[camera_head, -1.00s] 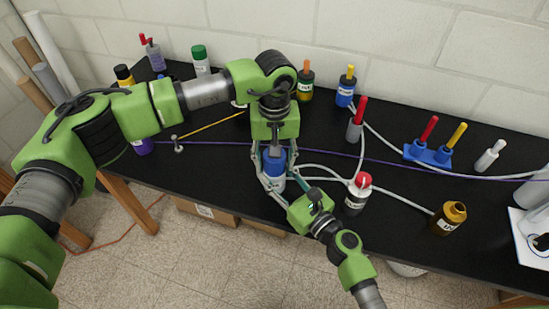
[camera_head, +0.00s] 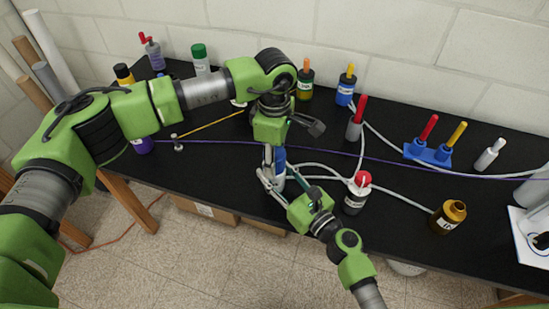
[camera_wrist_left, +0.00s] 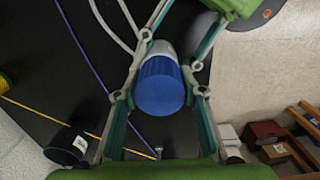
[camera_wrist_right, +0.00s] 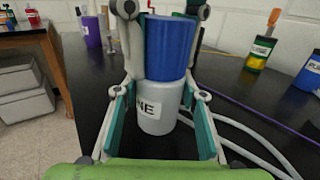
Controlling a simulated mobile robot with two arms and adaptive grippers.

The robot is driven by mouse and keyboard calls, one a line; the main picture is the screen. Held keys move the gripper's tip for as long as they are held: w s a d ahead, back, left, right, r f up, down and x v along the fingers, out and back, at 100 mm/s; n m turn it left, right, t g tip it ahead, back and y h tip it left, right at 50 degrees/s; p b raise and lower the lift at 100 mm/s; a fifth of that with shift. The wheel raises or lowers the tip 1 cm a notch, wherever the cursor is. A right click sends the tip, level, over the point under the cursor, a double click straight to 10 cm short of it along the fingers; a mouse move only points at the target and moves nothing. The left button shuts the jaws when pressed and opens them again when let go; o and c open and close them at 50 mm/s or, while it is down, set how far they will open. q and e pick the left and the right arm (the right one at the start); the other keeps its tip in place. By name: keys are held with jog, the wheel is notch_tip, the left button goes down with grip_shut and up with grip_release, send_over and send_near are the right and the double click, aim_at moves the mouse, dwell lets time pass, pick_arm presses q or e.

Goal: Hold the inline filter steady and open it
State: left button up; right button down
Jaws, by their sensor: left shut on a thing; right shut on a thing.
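The inline filter has a white labelled body (camera_wrist_right: 158,105) and a ribbed blue cap (camera_wrist_right: 170,47), upright near the table's front edge. The blue cap sits directly on top of the body; I see no clear gap between them. My left gripper (camera_head: 269,153) points down from above and is shut on the cap, which also shows between its fingers in the left wrist view (camera_wrist_left: 159,84). My right gripper (camera_wrist_right: 160,94) comes in from the front and is shut around the white body. In the head view, both grippers hide much of the filter.
Pale tubing (camera_head: 320,168) runs close to the right of the filter. A brown bottle (camera_head: 447,218) and a blue holder (camera_head: 428,153) are further right. A purple cord (camera_head: 215,142) crosses the black table.

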pick_arm(q)
jog(key=n, duration=2.2)
jog(key=shift+n, duration=0.3)
jog(key=shift+r, duration=0.2)
jog(key=shift+r, duration=1)
